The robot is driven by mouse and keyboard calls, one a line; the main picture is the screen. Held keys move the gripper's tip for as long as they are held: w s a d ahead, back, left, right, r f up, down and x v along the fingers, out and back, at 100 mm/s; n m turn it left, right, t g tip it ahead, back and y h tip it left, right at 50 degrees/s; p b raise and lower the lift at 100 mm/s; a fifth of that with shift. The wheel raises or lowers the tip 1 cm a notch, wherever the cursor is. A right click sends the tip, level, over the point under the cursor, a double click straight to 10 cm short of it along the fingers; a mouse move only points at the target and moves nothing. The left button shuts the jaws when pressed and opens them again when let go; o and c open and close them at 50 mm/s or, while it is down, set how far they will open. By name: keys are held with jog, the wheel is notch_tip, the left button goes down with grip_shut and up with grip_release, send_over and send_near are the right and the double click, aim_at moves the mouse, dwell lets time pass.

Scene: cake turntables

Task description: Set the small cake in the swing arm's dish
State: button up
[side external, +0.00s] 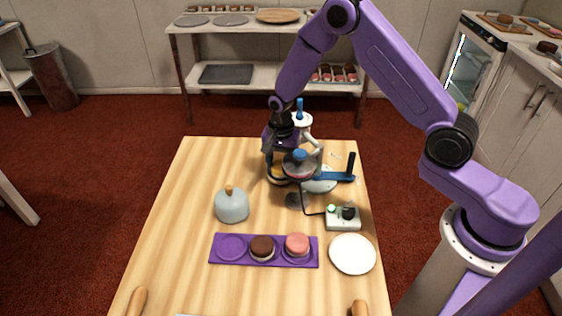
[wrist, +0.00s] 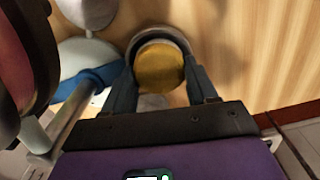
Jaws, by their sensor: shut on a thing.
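My gripper (wrist: 160,70) is shut on a small yellow-topped cake (wrist: 160,67), with a finger on either side. A pale grey rim curves around the cake's far side; I cannot tell whether it belongs to the cake or to a dish. In the side view the yellow cake (side external: 279,173) shows low under my wrist, at the left of the turntable apparatus. A blue bar (side external: 340,177) with an upright black handle runs to the right there. A pinkish-red round piece with a blue knob (side external: 300,156) stands beside my gripper. The swing arm's dish is not clearly distinguishable.
A purple tray (side external: 238,262) holds a chocolate cake (side external: 262,247) and a pink cake (side external: 297,243); its left recess is empty. A grey-blue dome (side external: 232,207), a control box (side external: 343,220) and a white plate (side external: 352,254) stand nearby. The table's left side is clear.

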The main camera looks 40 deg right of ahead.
jog(key=shift+f, duration=0.1)
jog(key=o, duration=1)
